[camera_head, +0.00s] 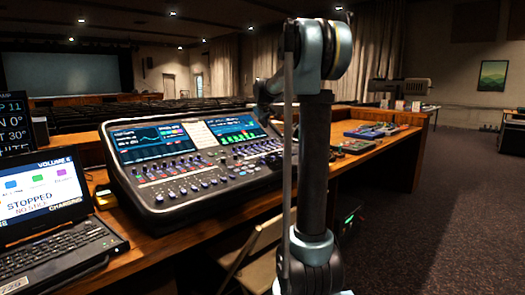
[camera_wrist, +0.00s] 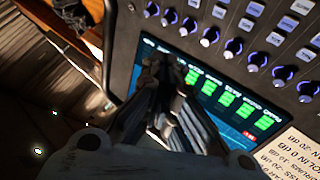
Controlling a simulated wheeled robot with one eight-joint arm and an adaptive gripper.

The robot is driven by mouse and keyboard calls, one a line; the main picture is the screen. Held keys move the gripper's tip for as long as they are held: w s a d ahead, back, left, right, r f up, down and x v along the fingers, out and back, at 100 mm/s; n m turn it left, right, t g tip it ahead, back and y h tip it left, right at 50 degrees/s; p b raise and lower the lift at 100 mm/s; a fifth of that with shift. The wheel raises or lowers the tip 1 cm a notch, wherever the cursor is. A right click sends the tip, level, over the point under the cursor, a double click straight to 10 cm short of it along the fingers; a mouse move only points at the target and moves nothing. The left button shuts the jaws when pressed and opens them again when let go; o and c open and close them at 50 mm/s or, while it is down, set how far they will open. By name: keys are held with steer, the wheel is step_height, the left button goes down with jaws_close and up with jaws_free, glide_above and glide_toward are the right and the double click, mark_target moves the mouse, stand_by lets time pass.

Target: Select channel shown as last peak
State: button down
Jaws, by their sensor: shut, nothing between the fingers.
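The mixing desk (camera_head: 190,165) stands on the wooden counter with two lit screens. Its left screen (camera_head: 150,140) shows a curve, and its right screen (camera_head: 236,129) shows green bars. In the wrist view a screen with green level bars (camera_wrist: 228,98) and a small red mark lies beside a row of purple-ringed knobs (camera_wrist: 257,58). My gripper (camera_wrist: 160,68) is shut and empty, with its fingertips over this screen's edge, hiding part of it. I cannot tell whether it touches. The last-peak text is not legible.
A printed card (camera_wrist: 294,150) lies beside the screen, its text partly readable. A laptop (camera_head: 50,215) sits left of the desk. Small devices (camera_head: 370,131) lie on the counter at right. A folding chair (camera_head: 250,255) stands in front. Carpet at right is open.

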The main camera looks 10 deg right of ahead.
steer(key=shift+a+f, duration=0.15)
steer(key=shift+w+a+f, duration=0.1)
steer(key=shift+f, duration=1.3)
steer(key=shift+w+a+f, duration=0.1)
steer(key=shift+w+f, duration=0.05)
steer(key=shift+f, duration=1.3)
steer(key=shift+w+a+f, duration=0.1)
steer(key=shift+f, duration=1.3)
steer(key=shift+f, duration=0.15)
steer(key=shift+f, duration=0.2)
steer(key=shift+f, duration=0.35)
steer(key=shift+r, duration=0.8)
steer(key=shift+r, duration=0.1)
